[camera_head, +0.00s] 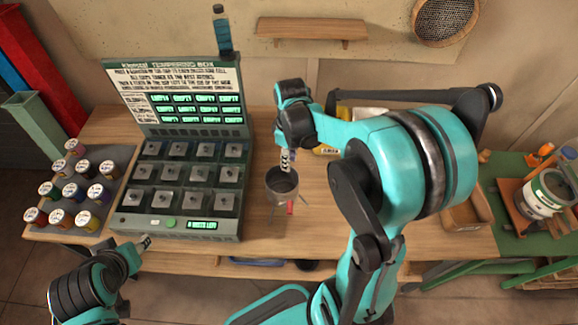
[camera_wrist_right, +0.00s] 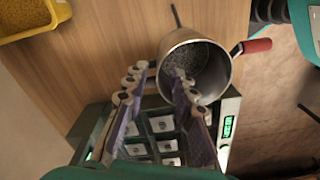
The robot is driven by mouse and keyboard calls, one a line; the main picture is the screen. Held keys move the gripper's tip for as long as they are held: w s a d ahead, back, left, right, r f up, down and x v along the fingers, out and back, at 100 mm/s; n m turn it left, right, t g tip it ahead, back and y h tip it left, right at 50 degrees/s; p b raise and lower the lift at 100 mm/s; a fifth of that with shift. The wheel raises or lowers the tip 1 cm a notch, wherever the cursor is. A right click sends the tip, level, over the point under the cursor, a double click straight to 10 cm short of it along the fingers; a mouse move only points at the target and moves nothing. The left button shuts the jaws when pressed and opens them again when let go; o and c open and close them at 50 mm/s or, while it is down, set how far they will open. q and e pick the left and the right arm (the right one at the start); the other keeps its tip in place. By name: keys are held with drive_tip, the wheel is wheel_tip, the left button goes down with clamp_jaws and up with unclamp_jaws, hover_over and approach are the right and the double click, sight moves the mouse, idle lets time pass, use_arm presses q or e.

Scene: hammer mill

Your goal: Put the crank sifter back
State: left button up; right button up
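The crank sifter (camera_head: 283,184) is a grey metal cup on thin legs with a red handle, standing on the wooden table right of the green box. In the right wrist view the sifter (camera_wrist_right: 221,68) has dark grains inside and its red handle points right. My right gripper (camera_head: 287,160) is just above the sifter.
A green box (camera_head: 188,225) with a labelled lid and several compartments stands left of the sifter. Several small jars (camera_head: 75,190) stand on a grey mat at the left. A wooden shelf (camera_head: 312,30) is on the back wall. A yellow tray (camera_wrist_right: 30,18) shows in the wrist view.

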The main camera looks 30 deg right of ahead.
wheel_tip(320, 180, up, 4)
drive_tip(key=shift+s+a+r+p, duration=0.1)
drive_tip(key=shift+p, duration=0.25)
drive_tip(key=s+a+r+m+t, duration=0.5)
drive_tip(key=s+a+m+t, duration=0.2)
drive_tip(key=s+a, duration=0.2)
drive_tip(key=shift+r, duration=0.2)
drive_tip(key=shift+w, duration=0.1)
wheel_tip(320, 180, down, 7)
drive_tip(key=b, duration=0.7)
drive_tip(key=shift+f, duration=0.1)
